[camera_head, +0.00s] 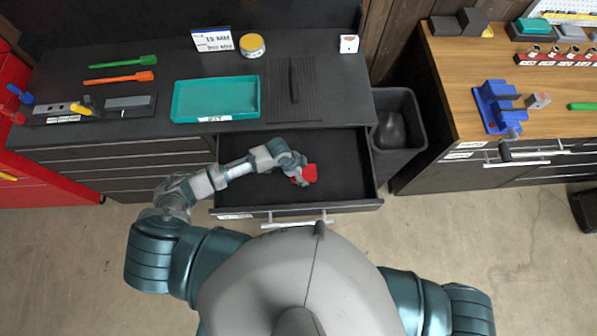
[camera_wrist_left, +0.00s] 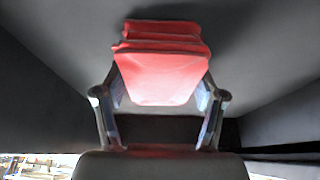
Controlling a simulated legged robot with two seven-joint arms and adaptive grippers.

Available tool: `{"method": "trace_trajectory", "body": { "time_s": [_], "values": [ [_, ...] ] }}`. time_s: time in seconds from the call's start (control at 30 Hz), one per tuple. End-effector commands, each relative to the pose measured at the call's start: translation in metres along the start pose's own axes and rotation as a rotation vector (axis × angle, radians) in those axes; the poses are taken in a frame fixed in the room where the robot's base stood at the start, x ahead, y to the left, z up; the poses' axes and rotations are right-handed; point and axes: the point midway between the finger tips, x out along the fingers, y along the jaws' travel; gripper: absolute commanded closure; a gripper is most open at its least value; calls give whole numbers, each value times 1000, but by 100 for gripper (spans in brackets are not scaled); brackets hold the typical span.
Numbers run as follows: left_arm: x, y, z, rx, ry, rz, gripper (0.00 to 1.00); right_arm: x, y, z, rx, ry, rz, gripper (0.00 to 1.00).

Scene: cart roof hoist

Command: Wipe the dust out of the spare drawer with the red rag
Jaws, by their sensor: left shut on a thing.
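The open drawer (camera_head: 345,160) is pulled out from under the dark bench and has a dark floor. My left gripper (camera_head: 299,175) is inside the drawer, shut on the folded red rag (camera_head: 309,173). In the left wrist view the red rag (camera_wrist_left: 160,75) sits between the two fingers of my left gripper (camera_wrist_left: 160,115), with dark drawer walls on both sides. I cannot tell from these views whether the rag touches the drawer floor. No dust can be made out. My right gripper is not in view.
On the bench top stand a teal tray (camera_head: 216,99), a ribbed black mat (camera_head: 293,90), a yellow-rimmed tin (camera_head: 252,46) and green and orange tools. A black bin (camera_head: 410,115) stands right of the drawer. A wooden-topped bench (camera_head: 470,70) is farther right.

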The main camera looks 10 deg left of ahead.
Motion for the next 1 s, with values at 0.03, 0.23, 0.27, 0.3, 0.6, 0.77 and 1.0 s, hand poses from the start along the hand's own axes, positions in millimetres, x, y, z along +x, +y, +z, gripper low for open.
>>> {"method": "trace_trajectory", "body": {
  "time_s": [0.03, 0.23, 0.27, 0.3, 0.6, 0.77, 1.0],
  "values": [
    [1, 1, -2, 1, 1, 1, 64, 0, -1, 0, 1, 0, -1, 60],
    [8, 1, -17, 2, 2, 0, 64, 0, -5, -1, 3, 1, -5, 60],
    [10, 0, -20, 2, 2, 0, 64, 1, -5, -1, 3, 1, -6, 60],
    [11, 0, -23, 2, 2, 0, 64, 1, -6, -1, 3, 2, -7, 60],
    [18, 1, -35, 1, 1, 2, 64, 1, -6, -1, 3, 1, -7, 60],
    [23, 2, -48, 1, 0, 3, 64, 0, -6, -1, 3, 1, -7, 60],
    [27, 1, -62, 1, -2, 2, 64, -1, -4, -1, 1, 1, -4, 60]
  ]
}}
